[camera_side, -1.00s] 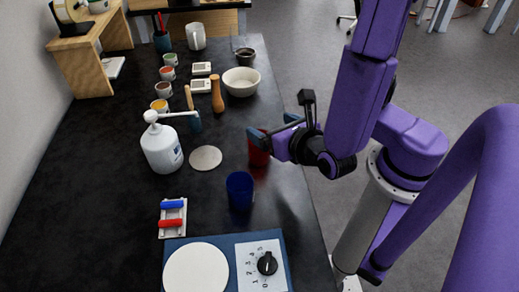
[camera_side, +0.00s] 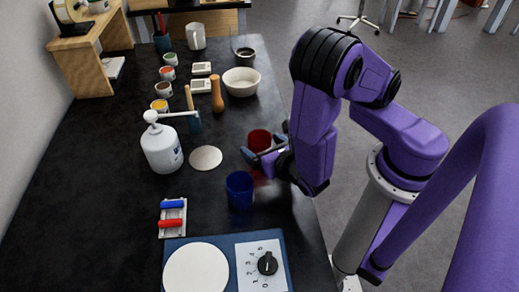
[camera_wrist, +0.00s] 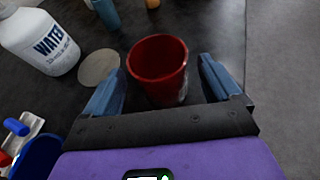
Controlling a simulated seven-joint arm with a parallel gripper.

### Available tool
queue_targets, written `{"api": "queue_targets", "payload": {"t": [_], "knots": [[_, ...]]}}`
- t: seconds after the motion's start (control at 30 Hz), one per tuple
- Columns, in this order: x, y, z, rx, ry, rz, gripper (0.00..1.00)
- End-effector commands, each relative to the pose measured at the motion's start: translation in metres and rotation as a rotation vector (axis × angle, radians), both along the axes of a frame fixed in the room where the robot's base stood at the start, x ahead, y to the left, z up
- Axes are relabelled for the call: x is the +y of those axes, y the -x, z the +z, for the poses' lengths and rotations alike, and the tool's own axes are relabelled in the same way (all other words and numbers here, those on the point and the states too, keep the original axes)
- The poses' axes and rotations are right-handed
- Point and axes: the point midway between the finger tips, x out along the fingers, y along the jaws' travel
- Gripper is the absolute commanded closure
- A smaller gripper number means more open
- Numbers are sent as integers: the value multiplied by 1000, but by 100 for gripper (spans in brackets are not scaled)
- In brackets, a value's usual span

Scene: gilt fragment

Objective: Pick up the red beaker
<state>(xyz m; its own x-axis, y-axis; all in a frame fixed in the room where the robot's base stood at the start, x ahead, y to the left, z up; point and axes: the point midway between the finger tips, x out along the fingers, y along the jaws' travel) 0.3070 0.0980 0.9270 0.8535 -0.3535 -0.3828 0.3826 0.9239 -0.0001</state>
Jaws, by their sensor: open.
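The red beaker (camera_side: 259,141) stands upright on the dark table near its right edge. In the wrist view the red beaker (camera_wrist: 158,68) sits ahead of my gripper, centred between the two blue fingers, with its open top showing. My gripper (camera_side: 263,153) is open and low, close to the beaker's near side in the side view. In the wrist view my gripper (camera_wrist: 163,85) shows a gap on both sides of the beaker. Part of the beaker's lower body is hidden by my gripper in the side view.
A blue beaker (camera_side: 240,188) stands just nearer than my gripper. A white bowl (camera_side: 241,81) and a wooden pestle-like tool (camera_side: 217,93) are farther back.

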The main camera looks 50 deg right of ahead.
Motion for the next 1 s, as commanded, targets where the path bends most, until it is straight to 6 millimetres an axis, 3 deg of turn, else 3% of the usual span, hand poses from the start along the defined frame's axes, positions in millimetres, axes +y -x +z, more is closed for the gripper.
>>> {"api": "queue_targets", "payload": {"t": [0.23,0.53,0.57,0.7,0.73,1.0], "knots": [[-12,-26,-11,0,0,-4,9],[-12,-29,-13,0,0,0,9],[-12,-29,-13,0,0,0,13],[-12,-29,-13,0,0,0,58],[-12,-29,-13,0,0,0,65],[-12,-29,-12,0,0,0,65]]}}
